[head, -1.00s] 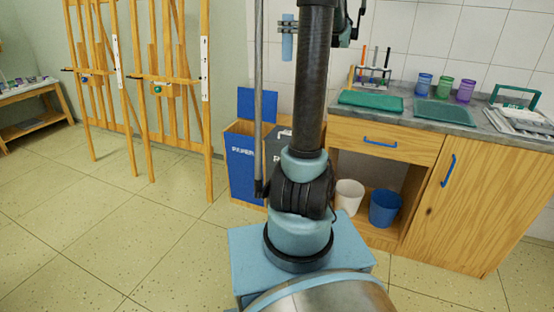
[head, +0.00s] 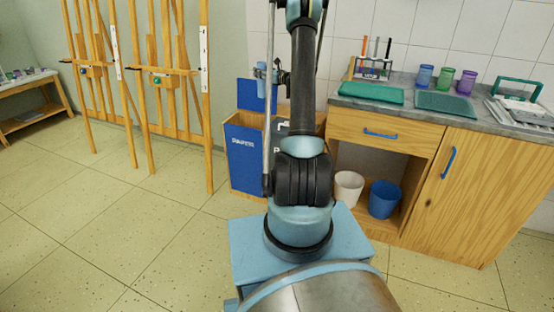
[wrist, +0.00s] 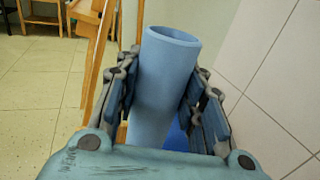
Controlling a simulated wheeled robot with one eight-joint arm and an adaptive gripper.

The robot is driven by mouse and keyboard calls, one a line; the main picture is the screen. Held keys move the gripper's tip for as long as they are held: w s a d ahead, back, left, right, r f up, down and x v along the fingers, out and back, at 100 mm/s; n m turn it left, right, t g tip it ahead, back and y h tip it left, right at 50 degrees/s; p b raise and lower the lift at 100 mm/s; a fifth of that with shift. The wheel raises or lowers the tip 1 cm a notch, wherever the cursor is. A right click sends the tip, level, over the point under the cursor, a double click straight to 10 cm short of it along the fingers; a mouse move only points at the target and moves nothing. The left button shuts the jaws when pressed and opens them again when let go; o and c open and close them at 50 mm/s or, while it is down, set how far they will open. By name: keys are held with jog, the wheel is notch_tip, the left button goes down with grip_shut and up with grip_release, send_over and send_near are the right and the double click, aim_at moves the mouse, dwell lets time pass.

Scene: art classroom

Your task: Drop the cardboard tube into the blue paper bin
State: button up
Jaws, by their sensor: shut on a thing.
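The tube appears above the bin, in front of the flap; the exact gap cannot be told.
A second, dark-fronted bin section right of the blue one is mostly hidden by my arm. A wooden cabinet (head: 430,205) stands at the right with a white bucket (head: 348,188) and a blue bucket (head: 384,200). Easels (head: 160,70) stand at the left.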

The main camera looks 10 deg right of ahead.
jog(key=w+a+f, duration=0.1)
jog(key=a+f, duration=0.1)
jog(key=f, duration=0.6)
jog(key=w+a+f, duration=0.1)
jog(key=a+f, duration=0.2)
jog(key=f, duration=0.6)
jog(key=shift+w+a, duration=0.15)
jog(key=shift+w, duration=0.25)
jog(key=o, duration=0.8)
jog(key=v, duration=1.2)
jog(key=shift+s+a+f, duration=0.1)
jog(key=shift+a, duration=0.1)
